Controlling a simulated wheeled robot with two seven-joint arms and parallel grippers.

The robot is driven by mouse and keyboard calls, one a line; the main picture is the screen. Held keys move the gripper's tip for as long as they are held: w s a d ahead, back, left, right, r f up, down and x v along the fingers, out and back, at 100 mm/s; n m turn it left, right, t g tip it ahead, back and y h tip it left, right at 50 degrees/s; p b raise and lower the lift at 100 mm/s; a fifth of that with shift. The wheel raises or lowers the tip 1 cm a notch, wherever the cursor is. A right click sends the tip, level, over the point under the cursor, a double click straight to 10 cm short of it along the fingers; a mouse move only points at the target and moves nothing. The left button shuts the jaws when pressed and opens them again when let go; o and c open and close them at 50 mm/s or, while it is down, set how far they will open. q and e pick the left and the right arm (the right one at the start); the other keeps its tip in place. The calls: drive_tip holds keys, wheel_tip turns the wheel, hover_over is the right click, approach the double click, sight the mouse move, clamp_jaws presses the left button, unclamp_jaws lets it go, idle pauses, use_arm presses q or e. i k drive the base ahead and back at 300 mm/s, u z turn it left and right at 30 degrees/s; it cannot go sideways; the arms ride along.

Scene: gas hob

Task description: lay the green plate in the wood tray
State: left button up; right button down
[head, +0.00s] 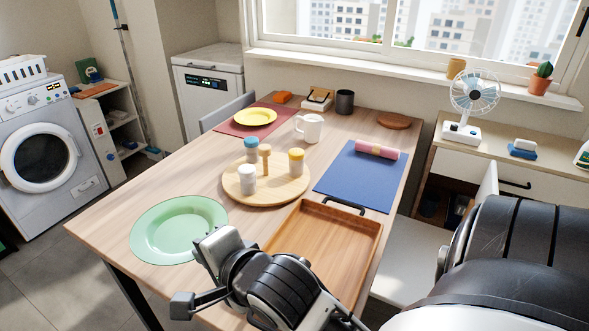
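The green plate (178,228) lies flat on the table at the left front, near the edge. The wood tray (335,248) is a shallow rectangle with a black handle at its far end, right of the plate; its bare floor shows, and its near part is hidden behind my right arm. My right gripper (197,274) is at the plate's near right rim, with its fingers spread apart and nothing seen between them. It covers a little of the rim; I cannot tell whether it touches. My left gripper is not in view.
A round wooden board (266,192) with several jars stands behind the plate and tray. A blue mat (357,178) with a pink roll (377,149) lies behind the tray. A yellow plate (255,117) and white mug (309,128) are farther back.

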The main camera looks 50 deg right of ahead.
sight(315, 260)
drive_tip(key=u, duration=1)
drive_tip(key=k, duration=1.4)
drive_tip(key=z, duration=0.65)
